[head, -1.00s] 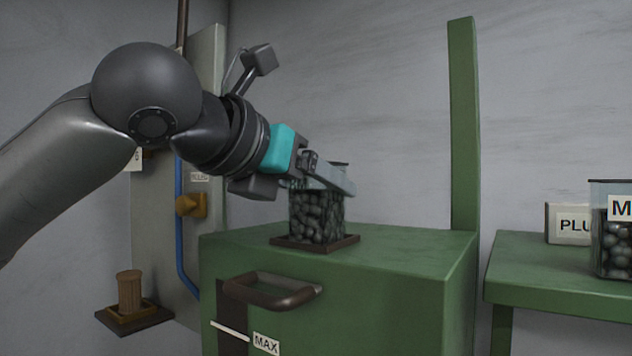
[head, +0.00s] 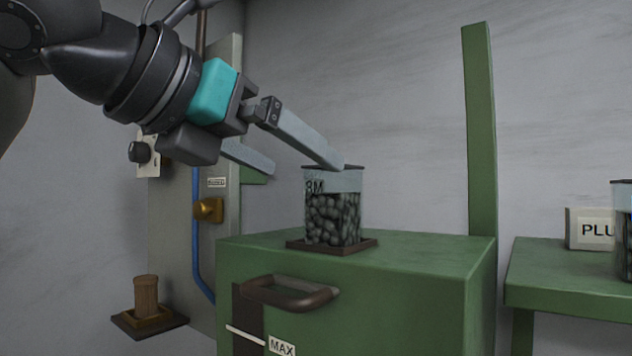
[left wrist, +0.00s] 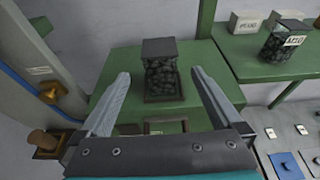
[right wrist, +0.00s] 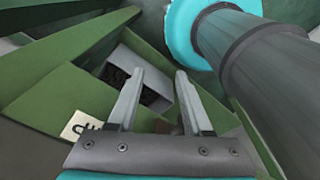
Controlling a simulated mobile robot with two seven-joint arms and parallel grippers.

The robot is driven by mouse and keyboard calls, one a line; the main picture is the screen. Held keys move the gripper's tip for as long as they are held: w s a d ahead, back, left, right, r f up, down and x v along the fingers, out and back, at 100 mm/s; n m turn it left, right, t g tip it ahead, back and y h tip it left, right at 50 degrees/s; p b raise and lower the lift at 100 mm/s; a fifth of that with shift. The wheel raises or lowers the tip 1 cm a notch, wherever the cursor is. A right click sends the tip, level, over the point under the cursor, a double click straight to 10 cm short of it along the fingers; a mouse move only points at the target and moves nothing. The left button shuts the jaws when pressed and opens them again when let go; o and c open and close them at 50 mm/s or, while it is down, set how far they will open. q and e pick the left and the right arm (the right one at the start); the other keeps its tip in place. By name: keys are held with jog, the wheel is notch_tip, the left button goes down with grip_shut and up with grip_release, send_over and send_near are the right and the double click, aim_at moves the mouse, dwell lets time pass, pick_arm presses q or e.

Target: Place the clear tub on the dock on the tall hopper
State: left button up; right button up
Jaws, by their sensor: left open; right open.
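A clear tub (head: 333,215) filled with dark round pieces stands upright on the dark dock (head: 368,246) on top of the green hopper (head: 400,290). My left gripper (head: 305,168) is open and empty, up and to the left of the tub; one finger overlaps the tub's rim in the head view. In the left wrist view the tub (left wrist: 159,72) shows beyond the open fingers (left wrist: 160,75), apart from them. My right gripper (right wrist: 158,74) is open and empty, seen only in its own wrist view.
A green table (head: 570,280) at the right holds a label block (head: 590,229) and another clear tub (head: 622,250). A wooden peg (head: 146,295) stands on a small shelf at the left. A tall green post (head: 480,130) rises behind the hopper. A handle (head: 290,294) sticks out in front.

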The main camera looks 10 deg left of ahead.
pick_arm(q)
jog(key=shift+v, duration=1.65)
